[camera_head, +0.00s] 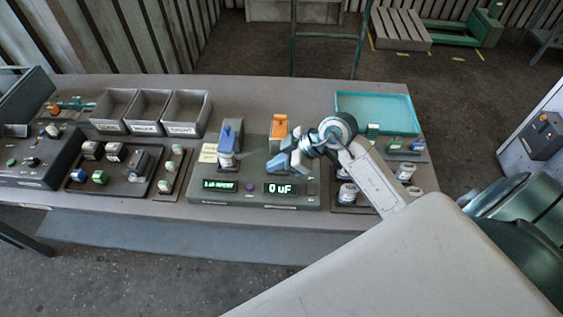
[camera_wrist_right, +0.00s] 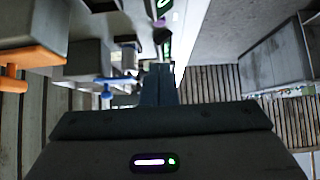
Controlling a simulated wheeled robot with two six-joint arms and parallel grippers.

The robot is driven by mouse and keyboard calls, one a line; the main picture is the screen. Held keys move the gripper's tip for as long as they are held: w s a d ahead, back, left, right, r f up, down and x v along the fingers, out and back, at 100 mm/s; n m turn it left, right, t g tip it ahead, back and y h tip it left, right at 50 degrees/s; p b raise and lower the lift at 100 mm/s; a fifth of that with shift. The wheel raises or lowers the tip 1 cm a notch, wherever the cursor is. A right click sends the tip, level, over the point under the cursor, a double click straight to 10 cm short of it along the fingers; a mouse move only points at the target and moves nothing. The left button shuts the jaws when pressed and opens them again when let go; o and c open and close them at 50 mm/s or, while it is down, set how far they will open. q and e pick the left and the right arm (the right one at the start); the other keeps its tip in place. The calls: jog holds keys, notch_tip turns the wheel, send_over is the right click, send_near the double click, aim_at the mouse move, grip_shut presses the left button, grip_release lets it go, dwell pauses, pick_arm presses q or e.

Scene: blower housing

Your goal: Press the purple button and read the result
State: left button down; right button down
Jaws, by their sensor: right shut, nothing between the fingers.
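The purple button (camera_head: 250,187) sits on the front of the grey tester (camera_head: 255,201), between two green-lit displays. The right display (camera_head: 280,188) reads "0 uF". The left display (camera_head: 220,185) has small text that I cannot read surely. A blue clamp-like part (camera_head: 231,134) stands on the tester with a white piece under it. An orange part (camera_head: 279,126) stands to its right. My right gripper (camera_head: 273,166) is shut and empty above the tester, behind and right of the button, apart from it. Its shut fingers (camera_wrist_right: 158,84) show in the right wrist view. My left gripper is not in view.
Grey bins (camera_head: 148,112) stand at the back left. Trays with small parts (camera_head: 110,168) lie left of the tester. A teal tray (camera_head: 376,112) and several white-topped parts (camera_head: 347,193) are at the right. A dark console (camera_head: 38,157) fills the far left.

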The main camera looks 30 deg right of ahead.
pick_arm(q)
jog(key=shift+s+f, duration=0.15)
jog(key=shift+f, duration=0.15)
pick_arm(e)
jog(key=shift+v, duration=1.05)
jog(key=shift+a+r, duration=0.15)
jog(key=shift+a, duration=0.05)
